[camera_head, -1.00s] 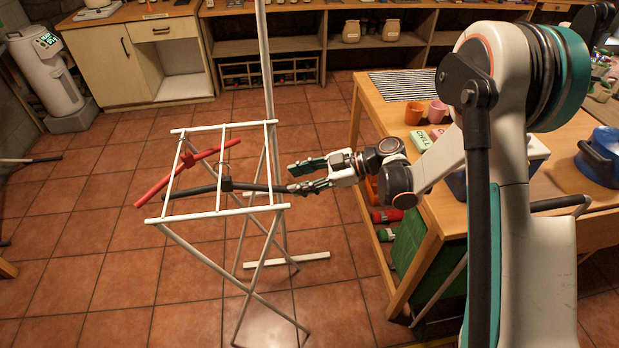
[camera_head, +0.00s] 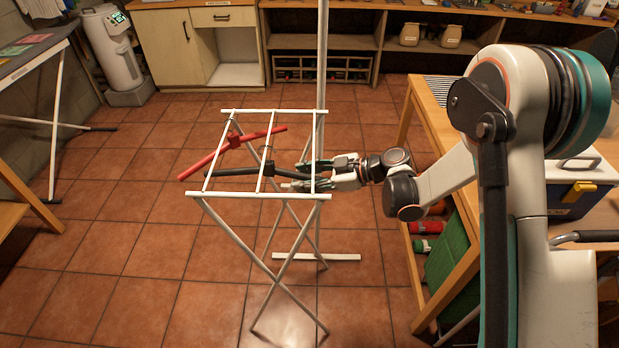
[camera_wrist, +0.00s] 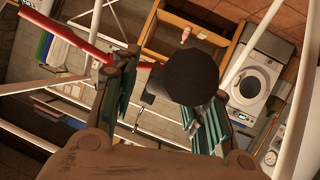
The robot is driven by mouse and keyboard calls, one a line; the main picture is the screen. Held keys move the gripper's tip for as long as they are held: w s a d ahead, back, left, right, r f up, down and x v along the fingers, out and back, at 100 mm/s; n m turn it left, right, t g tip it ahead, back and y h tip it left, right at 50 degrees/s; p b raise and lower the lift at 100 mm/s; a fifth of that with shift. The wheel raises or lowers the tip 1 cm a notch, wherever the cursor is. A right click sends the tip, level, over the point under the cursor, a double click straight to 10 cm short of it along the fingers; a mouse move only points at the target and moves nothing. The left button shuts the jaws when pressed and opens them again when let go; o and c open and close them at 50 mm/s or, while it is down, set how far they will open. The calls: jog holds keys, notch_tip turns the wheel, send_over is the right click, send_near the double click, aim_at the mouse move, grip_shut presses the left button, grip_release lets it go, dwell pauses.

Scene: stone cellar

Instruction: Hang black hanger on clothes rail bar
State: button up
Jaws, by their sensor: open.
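In the wrist view, the black hanger's round end (camera_wrist: 195,76) fills the space between the spread fingers (camera_wrist: 162,100).
A wooden table (camera_head: 420,117) stands right of the rail, below my arm. A cabinet (camera_head: 203,50) and shelves (camera_head: 427,65) line the back wall. A grey-topped ironing board (camera_head: 25,55) is at the left.

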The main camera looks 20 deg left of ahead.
aim_at(289, 171)
jog(key=shift+c, duration=0.5)
grip_shut()
jog(key=shift+r, duration=0.2)
jog(key=shift+a+r, duration=0.1)
jog(key=shift+r, duration=0.25)
jog(key=shift+a+r+p, duration=0.1)
jog(key=shift+r+p, duration=0.35)
jog(key=shift+a, duration=0.2)
jog(key=shift+s+a+b, duration=0.15)
jog(key=shift+s+a, duration=0.05)
jog(key=shift+a, duration=0.7)
jog(key=shift+s+a+b, duration=0.15)
jog(key=shift+a, duration=0.95)
